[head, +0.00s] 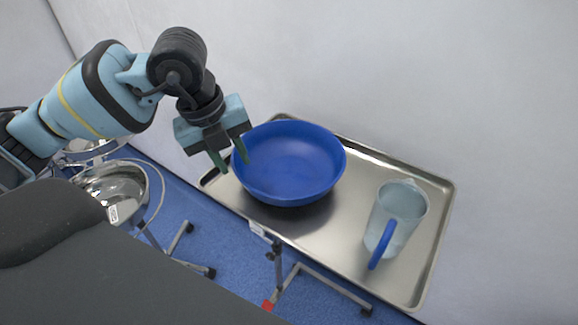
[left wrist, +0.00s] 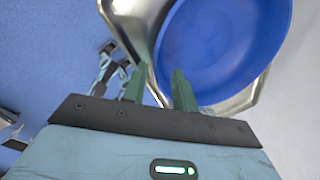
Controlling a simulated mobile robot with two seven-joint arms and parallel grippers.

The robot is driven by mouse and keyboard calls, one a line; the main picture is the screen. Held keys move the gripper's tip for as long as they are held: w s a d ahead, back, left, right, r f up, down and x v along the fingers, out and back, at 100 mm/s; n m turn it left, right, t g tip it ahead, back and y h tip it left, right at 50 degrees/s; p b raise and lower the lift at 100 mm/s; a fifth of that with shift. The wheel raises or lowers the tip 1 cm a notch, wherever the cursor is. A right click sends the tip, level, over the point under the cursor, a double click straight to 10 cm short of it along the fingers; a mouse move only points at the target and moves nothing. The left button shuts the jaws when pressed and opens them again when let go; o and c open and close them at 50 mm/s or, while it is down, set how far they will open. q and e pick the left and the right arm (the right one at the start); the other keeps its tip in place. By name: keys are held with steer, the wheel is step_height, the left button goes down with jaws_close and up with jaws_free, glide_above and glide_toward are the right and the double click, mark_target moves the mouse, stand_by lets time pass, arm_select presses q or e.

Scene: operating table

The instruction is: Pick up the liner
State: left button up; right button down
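The liner (head: 290,165) looks like a round blue bowl and stands upright on a metal tray (head: 330,240). It also shows in the left wrist view (left wrist: 225,50), at the upper right. My left gripper (head: 232,164) is at the bowl's left rim in the head view. Its two green fingers are apart with nothing gripped between them. In the left wrist view the fingers (left wrist: 157,75) appear on either side of the near rim, one over the tray and one over the bowl. I cannot tell whether they touch it. My right gripper is not in view.
A clear jug (head: 397,215) with a blue handle stands at the tray's right end. A pale wall is behind the tray. A steel basin (head: 115,190) on a stand is at the left, below my arm. The tray between bowl and jug is clear.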

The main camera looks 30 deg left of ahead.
mark_target(241, 173)
arm_select(q)
steer(key=shift+a+x, duration=0.1)
steer(key=shift+x, duration=1.45)
steer(key=shift+a+x, duration=0.15)
steer(key=shift+x, duration=1.35)
jaws_close()
